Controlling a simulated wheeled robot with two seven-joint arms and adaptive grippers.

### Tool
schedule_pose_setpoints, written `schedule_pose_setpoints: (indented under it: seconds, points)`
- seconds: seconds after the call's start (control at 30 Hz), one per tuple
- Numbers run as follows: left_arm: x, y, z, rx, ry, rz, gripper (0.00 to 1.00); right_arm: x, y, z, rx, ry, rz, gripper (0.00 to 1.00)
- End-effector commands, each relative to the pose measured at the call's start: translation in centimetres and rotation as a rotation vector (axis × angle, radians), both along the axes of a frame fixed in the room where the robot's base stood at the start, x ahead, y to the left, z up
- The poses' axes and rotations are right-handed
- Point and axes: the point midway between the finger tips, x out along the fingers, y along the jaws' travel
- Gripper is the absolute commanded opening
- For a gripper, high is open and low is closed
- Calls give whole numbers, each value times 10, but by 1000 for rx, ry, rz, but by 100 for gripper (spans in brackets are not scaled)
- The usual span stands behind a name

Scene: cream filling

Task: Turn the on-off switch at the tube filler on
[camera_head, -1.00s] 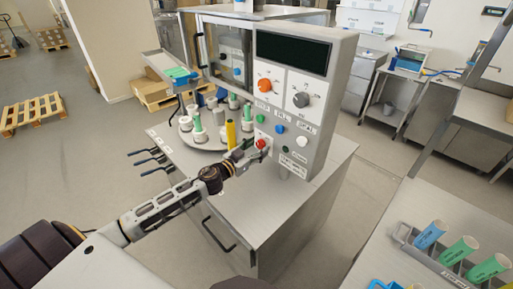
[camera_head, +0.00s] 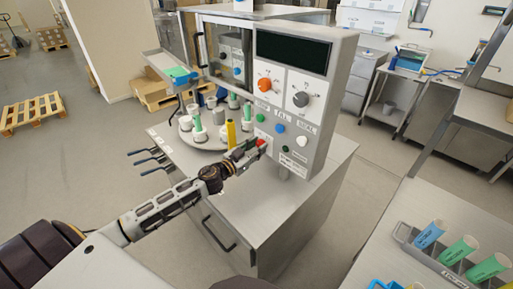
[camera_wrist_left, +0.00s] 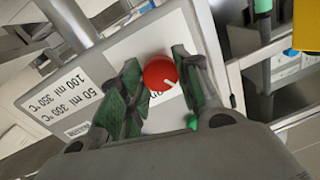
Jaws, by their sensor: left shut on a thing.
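The tube filler (camera_head: 318,97) is a grey panel with a dark screen and several knobs and buttons. Low on its left side is a red round knob (camera_head: 261,142), which I take as the on-off switch. My left gripper (camera_head: 257,147) reaches it from the left and is shut on it. In the left wrist view the red knob (camera_wrist_left: 160,73) sits between the green-padded fingers of the gripper (camera_wrist_left: 152,88). A white mark on the knob points to the lower right there. The knob's label is mostly hidden. My right gripper is not in view.
An orange knob (camera_head: 265,84) and a dark grey knob (camera_head: 301,99) sit higher on the panel, with green, blue and white buttons below. A round turntable (camera_head: 207,141) with tube holders stands behind my left wrist. A rack of tubes (camera_head: 405,234) is at the lower right.

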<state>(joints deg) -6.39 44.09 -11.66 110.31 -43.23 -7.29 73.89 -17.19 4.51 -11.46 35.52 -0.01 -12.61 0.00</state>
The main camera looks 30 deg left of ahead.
Motion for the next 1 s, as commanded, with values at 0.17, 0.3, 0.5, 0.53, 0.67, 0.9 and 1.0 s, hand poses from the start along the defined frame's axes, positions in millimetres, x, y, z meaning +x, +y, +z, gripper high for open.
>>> schedule_pose_setpoints:
  seconds: [0.17,0.3,0.5,0.53,0.67,0.9,1.0]
  points:
    - [0,0,0,43,-16,0,9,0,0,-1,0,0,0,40]
    - [0,0,0,97,-36,-1,9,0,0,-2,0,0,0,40]
    - [0,0,-1,201,-72,0,9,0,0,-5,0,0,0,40]
    - [0,0,-1,217,-78,0,9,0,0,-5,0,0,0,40]
    - [0,0,-1,295,-104,0,9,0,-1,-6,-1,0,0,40]
    - [0,0,-1,442,-156,0,9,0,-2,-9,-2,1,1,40]
    - [0,0,-1,506,-178,0,9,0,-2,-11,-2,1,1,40]
